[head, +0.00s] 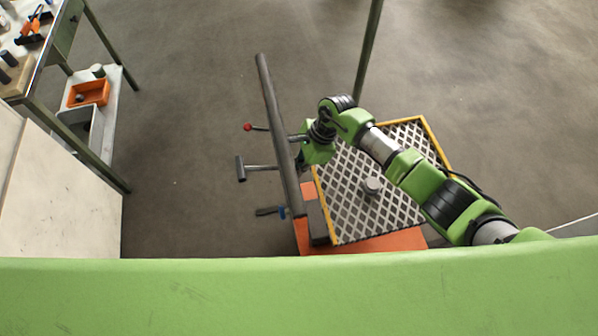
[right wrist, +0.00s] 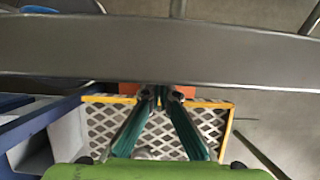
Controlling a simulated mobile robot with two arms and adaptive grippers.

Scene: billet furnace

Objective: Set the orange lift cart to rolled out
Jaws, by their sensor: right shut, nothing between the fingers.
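The orange lift cart (head: 400,240) stands at the lower middle of the head view. It has a white lattice top (head: 350,195) with a yellow edge and a long dark grey bar (head: 268,88) along its left side. In the right wrist view the bar (right wrist: 100,52) crosses the upper picture, with the yellow-edged lattice (right wrist: 105,122) below it. My right arm reaches over the cart from the right, and its gripper (right wrist: 160,95) is shut and empty, its tips close to the bar. I cannot tell whether they touch it. My left gripper is out of view.
A workbench (head: 45,75) with tools stands at the upper left, beside a shelf holding an orange bin (head: 90,92). A lever with a red knob (head: 248,127) and a T-shaped handle (head: 241,168) stick out left of the bar. The floor beyond is clear.

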